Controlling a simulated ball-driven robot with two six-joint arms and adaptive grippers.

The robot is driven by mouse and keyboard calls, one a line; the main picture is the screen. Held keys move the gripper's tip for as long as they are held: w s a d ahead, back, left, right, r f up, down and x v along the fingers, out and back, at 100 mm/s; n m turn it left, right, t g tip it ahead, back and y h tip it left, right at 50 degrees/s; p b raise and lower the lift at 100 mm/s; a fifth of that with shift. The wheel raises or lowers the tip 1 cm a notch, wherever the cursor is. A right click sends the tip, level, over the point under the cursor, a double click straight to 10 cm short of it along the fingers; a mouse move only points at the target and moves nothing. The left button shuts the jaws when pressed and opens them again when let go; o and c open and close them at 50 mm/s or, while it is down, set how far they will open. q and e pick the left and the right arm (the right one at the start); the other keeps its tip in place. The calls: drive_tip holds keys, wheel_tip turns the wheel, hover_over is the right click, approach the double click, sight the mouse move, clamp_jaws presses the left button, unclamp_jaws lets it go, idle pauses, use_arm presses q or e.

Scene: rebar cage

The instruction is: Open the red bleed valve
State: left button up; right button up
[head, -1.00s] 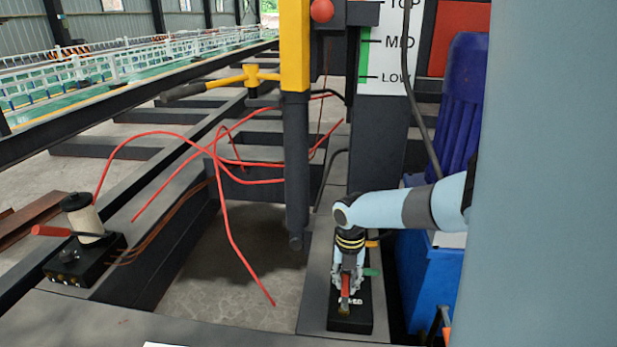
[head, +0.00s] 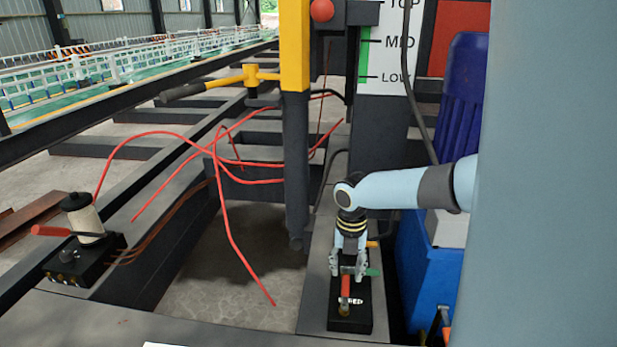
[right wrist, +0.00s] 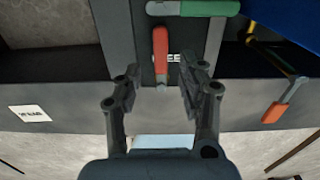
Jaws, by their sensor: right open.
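The red bleed valve lever (head: 345,287) sits on top of a black block (head: 363,310) at the lower right of the head view. A white label lies beside it, partly covered. In the right wrist view the red lever (right wrist: 161,52) points toward me. My right gripper (head: 347,266) is over the block, at the far end of the lever. In the right wrist view the right gripper (right wrist: 160,75) is open and empty, one finger on each side of the lever's near end. I cannot tell whether a finger touches it. My left gripper is not in view.
A green handle (right wrist: 208,8) lies close to the red lever on the block. A blue bin (head: 428,270) stands to the right. A yellow-and-dark post (head: 296,150) rises to the left. A red-handled pump (head: 88,220) stands at far left, with red hoses (head: 230,220) between.

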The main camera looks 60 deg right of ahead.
wheel_tip(320, 180, up, 7)
drive_tip(key=shift+r, duration=0.15)
idle(0.7)
